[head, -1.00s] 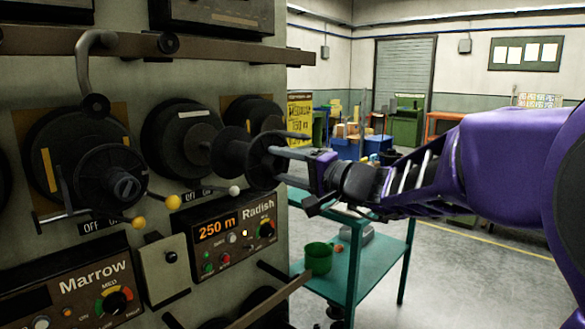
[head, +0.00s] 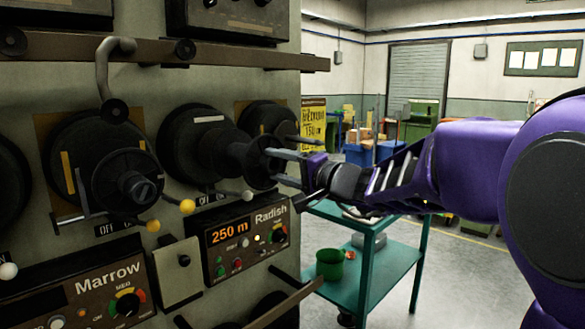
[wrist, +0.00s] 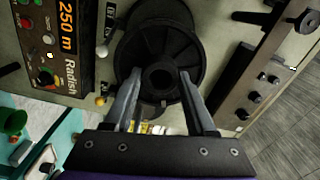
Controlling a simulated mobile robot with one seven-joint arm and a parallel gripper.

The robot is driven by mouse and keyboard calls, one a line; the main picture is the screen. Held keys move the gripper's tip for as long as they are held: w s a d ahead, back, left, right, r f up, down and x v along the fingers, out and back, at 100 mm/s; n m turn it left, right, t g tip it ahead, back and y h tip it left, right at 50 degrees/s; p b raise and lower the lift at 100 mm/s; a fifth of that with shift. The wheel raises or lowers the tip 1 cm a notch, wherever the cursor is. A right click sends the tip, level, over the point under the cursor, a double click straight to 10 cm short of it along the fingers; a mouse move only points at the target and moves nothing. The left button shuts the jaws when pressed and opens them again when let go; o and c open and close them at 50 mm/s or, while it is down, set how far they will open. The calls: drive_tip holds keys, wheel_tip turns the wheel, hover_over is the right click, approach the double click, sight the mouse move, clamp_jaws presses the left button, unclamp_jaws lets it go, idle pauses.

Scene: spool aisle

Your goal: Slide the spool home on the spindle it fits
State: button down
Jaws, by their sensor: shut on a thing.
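A black flanged spool (head: 262,161) is held by my gripper (head: 285,163), out in front of the dark round disc (head: 190,128) above the Radish panel. In the wrist view the spool's end flange and open hub (wrist: 160,76) sit between my two fingers (wrist: 160,88), which are shut on the spool. The spool lies roughly in line with the disc. Its far end overlaps the disc in both views, so I cannot tell how far it is on the spindle there. The spindle tip is hidden.
Left of it, another disc carries a black spool (head: 127,182) above the Marrow panel (head: 95,285). A horizontal bar (head: 240,56) crosses above. Ball-tipped levers (head: 187,206) stick out below. A teal cart (head: 372,285) with a green cup stands right of the machine.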

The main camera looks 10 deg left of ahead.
drive_tip(key=shift+x, duration=3.3)
drive_tip(key=c, duration=0.6)
unclamp_jaws()
drive_tip(key=shift+a, duration=0.1)
drive_tip(key=shift+c, duration=0.2)
drive_tip(key=o, duration=0.5)
